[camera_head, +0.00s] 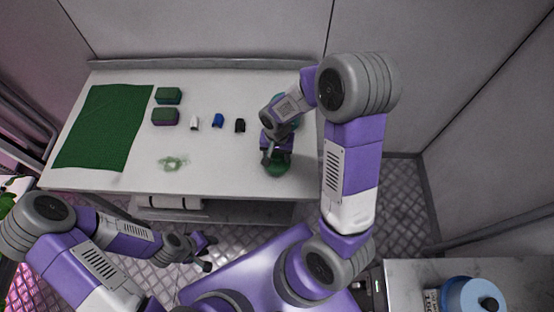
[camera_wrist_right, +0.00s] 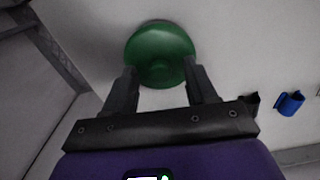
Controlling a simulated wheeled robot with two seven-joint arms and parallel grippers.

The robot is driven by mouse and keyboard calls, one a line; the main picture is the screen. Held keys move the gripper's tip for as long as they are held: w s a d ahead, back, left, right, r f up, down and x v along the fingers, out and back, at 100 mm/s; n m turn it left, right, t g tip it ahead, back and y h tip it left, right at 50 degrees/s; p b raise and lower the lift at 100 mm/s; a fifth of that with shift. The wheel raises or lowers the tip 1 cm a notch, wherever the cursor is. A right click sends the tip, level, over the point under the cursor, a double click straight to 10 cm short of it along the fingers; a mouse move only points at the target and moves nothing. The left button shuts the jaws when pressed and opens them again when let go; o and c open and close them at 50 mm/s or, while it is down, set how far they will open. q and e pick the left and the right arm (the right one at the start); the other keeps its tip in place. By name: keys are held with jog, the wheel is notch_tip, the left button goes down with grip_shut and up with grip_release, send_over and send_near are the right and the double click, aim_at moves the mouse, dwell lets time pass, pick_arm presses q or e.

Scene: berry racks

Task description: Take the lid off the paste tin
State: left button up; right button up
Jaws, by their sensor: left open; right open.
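A round green thing (camera_head: 277,169), which looks like the paste tin with its lid, stands near the front right of the white table. In the right wrist view its smooth green top (camera_wrist_right: 160,50) lies between and just beyond the fingertips. I cannot make out a seam between lid and tin. My right gripper (camera_head: 276,160) is open over it, with one finger on each side; in the wrist view the fingers (camera_wrist_right: 160,82) are apart, and I cannot tell whether they touch it. My left gripper (camera_head: 208,252) is open and empty, low in front of the table.
A green cloth (camera_head: 105,127) covers the table's left. Two green-topped blocks (camera_head: 167,96) and small white (camera_head: 194,123), blue (camera_head: 218,120) and black (camera_head: 240,125) pieces stand along the middle. Another green thing is mostly hidden behind my right arm.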

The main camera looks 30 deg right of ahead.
grip_shut()
jog(key=shift+r, duration=0.15)
